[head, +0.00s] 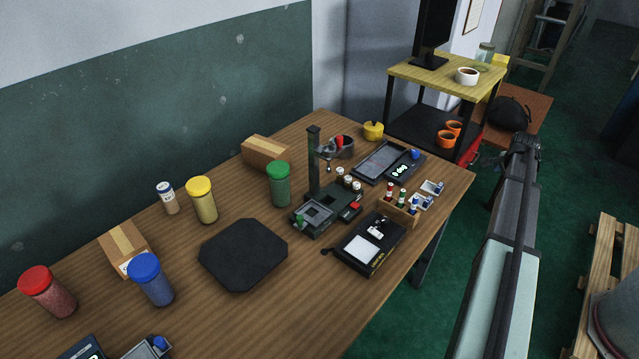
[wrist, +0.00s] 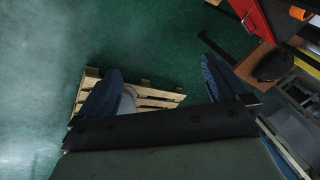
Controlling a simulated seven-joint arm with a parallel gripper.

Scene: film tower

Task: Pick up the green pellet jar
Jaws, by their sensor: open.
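The green pellet jar (head: 279,186) stands upright on the wooden table (head: 200,262), with a green lid and green contents. It is left of the small post stand and behind the black mat. My arm reaches in from the right side of the head view, off the table, and the jar is well to its left. In the wrist view my gripper (wrist: 160,88) is open and empty, its two blue fingers wide apart above the green floor. The jar is not in the wrist view.
A yellow-lidded jar (head: 203,201), a blue-lidded jar (head: 151,280) and a red-lidded jar (head: 48,292) stand further left. A cardboard box (head: 264,153) is behind the green jar. The post stand (head: 314,165) is close on its right. A black mat (head: 243,254) lies in front.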

